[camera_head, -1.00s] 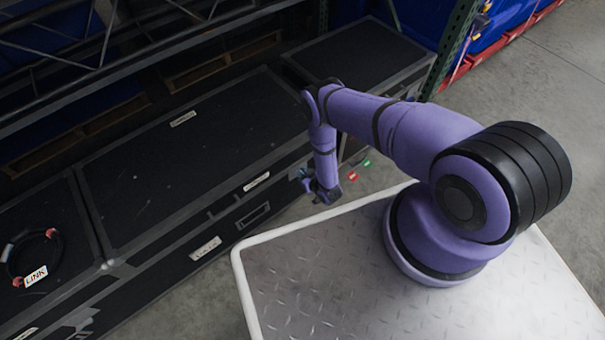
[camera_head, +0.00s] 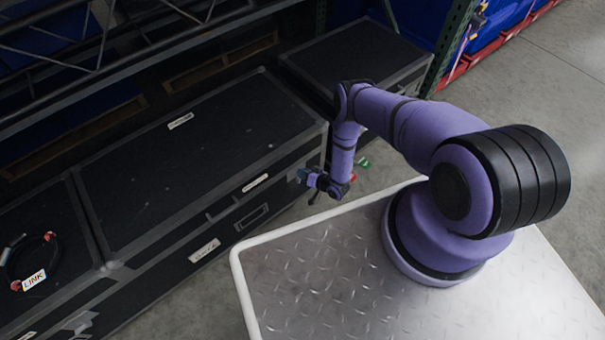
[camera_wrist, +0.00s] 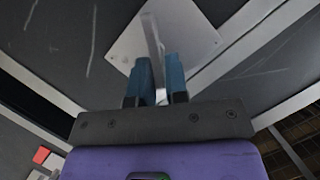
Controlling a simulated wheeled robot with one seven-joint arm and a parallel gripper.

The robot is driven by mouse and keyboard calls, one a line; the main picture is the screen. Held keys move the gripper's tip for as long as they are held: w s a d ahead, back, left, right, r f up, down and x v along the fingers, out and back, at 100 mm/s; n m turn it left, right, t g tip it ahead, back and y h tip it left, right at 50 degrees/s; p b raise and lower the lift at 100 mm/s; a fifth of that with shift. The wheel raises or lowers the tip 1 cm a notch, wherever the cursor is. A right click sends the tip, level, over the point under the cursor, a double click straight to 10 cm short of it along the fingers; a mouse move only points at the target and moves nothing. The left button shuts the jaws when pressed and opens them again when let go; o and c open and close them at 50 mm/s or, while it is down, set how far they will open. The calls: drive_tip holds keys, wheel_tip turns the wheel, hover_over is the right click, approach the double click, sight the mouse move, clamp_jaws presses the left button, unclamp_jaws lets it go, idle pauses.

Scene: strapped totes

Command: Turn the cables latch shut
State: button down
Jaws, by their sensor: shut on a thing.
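In the wrist view, a pale square latch plate (camera_wrist: 190,40) sits on the dark face of a case, with a thin grey latch lever (camera_wrist: 152,32) standing out from it. My gripper (camera_wrist: 159,78) has its two blue fingers closed around the lever's near end. The lever looks roughly upright in that view, at an angle to the plate's edges. In the head view my gripper (camera_head: 303,176) is at the right end of the big black case's (camera_head: 210,140) front side. The latch itself is too small or hidden there, and I cannot read a cables label.
A coiled cable (camera_head: 35,257) with a LINK tag lies on the left case. Another black case (camera_head: 355,55) stands behind at right. Small red (camera_head: 352,177) and green (camera_head: 365,162) items are beyond my wrist. Open floor lies at the right.

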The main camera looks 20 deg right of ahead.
drive_tip(key=shift+d+f+m+y, duration=0.15)
drive_tip(key=shift+m+y, duration=0.15)
drive_tip(key=shift+m, duration=0.2)
idle(0.3)
drive_tip(key=c, duration=1.2)
unclamp_jaws()
drive_tip(key=shift+c, duration=0.2)
drive_tip(key=v, duration=1.1)
drive_tip(key=shift+w+f, duration=0.1)
